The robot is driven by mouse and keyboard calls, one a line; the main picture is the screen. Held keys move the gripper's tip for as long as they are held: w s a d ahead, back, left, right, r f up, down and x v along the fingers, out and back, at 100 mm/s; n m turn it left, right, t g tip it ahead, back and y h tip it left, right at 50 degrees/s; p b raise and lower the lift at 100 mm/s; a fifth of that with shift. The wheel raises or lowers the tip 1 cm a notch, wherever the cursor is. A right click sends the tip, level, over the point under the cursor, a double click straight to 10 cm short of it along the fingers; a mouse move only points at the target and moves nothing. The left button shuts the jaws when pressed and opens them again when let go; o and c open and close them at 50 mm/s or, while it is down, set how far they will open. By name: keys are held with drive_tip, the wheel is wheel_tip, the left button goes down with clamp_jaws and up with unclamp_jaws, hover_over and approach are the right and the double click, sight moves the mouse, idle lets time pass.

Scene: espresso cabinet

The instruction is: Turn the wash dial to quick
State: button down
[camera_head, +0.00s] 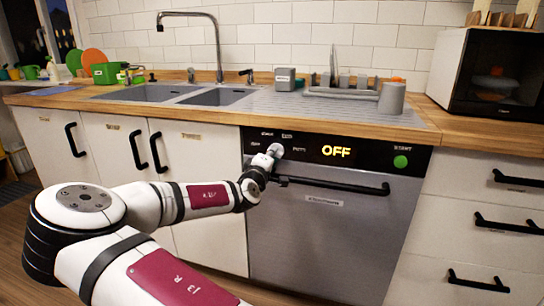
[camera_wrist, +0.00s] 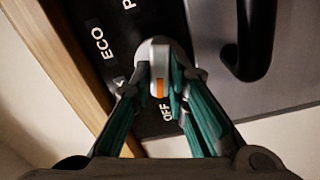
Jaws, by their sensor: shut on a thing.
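The wash dial (camera_head: 276,149) is a pale round knob on the dishwasher's black control panel. In the wrist view the dial (camera_wrist: 158,52) has a raised grip with an orange mark, which faces the OFF label (camera_wrist: 166,112). The ECO label (camera_wrist: 103,43) is at upper left; a label beside the left finger is mostly covered, with only its end showing. My gripper (camera_wrist: 160,88) is shut on the dial, one green-sided finger on each side of the grip. In the head view my gripper (camera_head: 266,158) reaches the panel. The display (camera_head: 337,151) reads OFF.
The dishwasher's black bar handle (camera_head: 335,186) runs just below and right of the dial. A green START button (camera_head: 400,162) is at the panel's right. The wooden counter edge (camera_head: 225,121) overhangs above. White cabinets (camera_head: 110,140) stand left, drawers (camera_head: 490,225) right.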

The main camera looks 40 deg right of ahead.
drive_tip(key=m, duration=0.5)
drive_tip(key=shift+b, duration=0.3)
drive_tip(key=m+b, duration=0.1)
drive_tip(key=m, duration=0.3)
drive_tip(key=shift+r, duration=0.1)
drive_tip(key=shift+m, duration=0.4)
drive_tip(key=c, duration=1.6)
unclamp_jaws()
drive_tip(key=shift+s, duration=0.1)
drive_tip(key=shift+o, duration=0.2)
drive_tip(key=v, duration=1.2)
